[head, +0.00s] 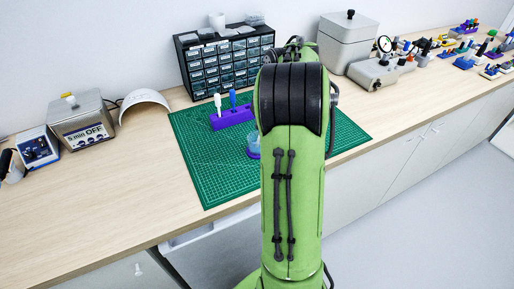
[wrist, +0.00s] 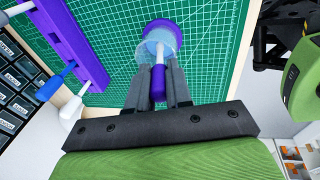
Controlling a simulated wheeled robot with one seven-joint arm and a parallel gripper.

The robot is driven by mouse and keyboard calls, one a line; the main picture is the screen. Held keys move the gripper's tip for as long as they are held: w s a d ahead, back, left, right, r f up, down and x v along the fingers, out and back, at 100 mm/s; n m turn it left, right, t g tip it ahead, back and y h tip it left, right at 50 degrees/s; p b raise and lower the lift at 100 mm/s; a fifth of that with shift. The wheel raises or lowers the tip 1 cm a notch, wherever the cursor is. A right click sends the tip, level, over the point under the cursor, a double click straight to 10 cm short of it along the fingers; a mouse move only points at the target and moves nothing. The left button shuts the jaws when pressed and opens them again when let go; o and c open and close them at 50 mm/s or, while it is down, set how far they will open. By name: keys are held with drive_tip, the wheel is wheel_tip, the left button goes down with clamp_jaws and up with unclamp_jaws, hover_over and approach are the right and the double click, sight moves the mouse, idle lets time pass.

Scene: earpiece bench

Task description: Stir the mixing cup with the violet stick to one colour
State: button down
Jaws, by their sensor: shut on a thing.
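The mixing cup (wrist: 165,32) is clear, with pale blue contents and a violet foot, and stands on the green mat. In the head view the cup (head: 253,146) is partly covered by my arm. My gripper (wrist: 158,75) is shut on the violet stick (wrist: 158,84) by its violet handle. The stick's pale shaft runs up from the jaws and overlaps the cup in the wrist view. The shaft's tip is not clear, so I cannot tell how deep it sits. In the head view my arm hides the gripper and the stick.
A violet rack (head: 234,117) on the green mat (head: 212,175) holds a white stick (head: 217,103) and a blue stick (head: 233,97). A drawer cabinet (head: 225,62) stands behind. A grey box (head: 346,45) is at the right back. The mat's front left is clear.

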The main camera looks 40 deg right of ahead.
drive_tip(key=shift+r, duration=0.1)
drive_tip(key=p+v, duration=0.2)
drive_tip(key=w+p+v, duration=0.1)
drive_tip(key=p+v, duration=0.3)
drive_tip(key=v, duration=0.1)
drive_tip(key=shift+w+a+r, duration=0.2)
drive_tip(key=shift+w+r, duration=0.05)
drive_tip(key=shift+w, duration=0.1)
drive_tip(key=shift+f, duration=0.1)
